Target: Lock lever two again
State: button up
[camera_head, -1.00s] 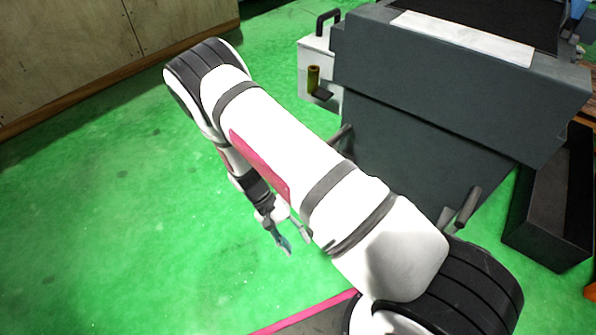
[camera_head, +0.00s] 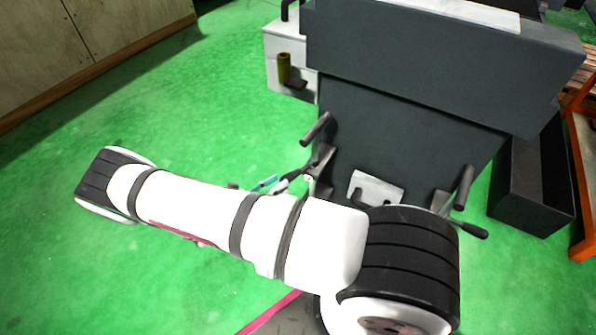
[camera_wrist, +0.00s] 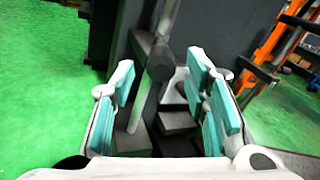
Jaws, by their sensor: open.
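My gripper (camera_head: 284,183) is mostly hidden behind my arm in the head view, at the left lever (camera_head: 318,130) on the front of the dark grey machine. In the wrist view my gripper (camera_wrist: 163,82) is open, with teal pads on both sides. A lever with a grey rod (camera_wrist: 143,108) and a dark round end (camera_wrist: 160,63) shows between the fingers; I cannot tell whether they touch it. A right lever (camera_head: 464,187) with a dark grip stands at the machine's right side. Neither lever has a readable label, so I cannot tell which is lever two.
The dark grey machine body (camera_head: 400,125) fills the upper right. A grey bracket (camera_head: 375,188) sits between the levers. A dark bin (camera_head: 535,185) and orange frame (camera_head: 580,180) stand at the right. Green floor (camera_head: 150,100) is clear at the left.

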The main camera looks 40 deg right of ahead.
aim_at(312, 164)
jog(key=d+b, duration=0.1)
jog(key=d, duration=0.8)
jog(key=shift+d, duration=0.1)
grip_shut()
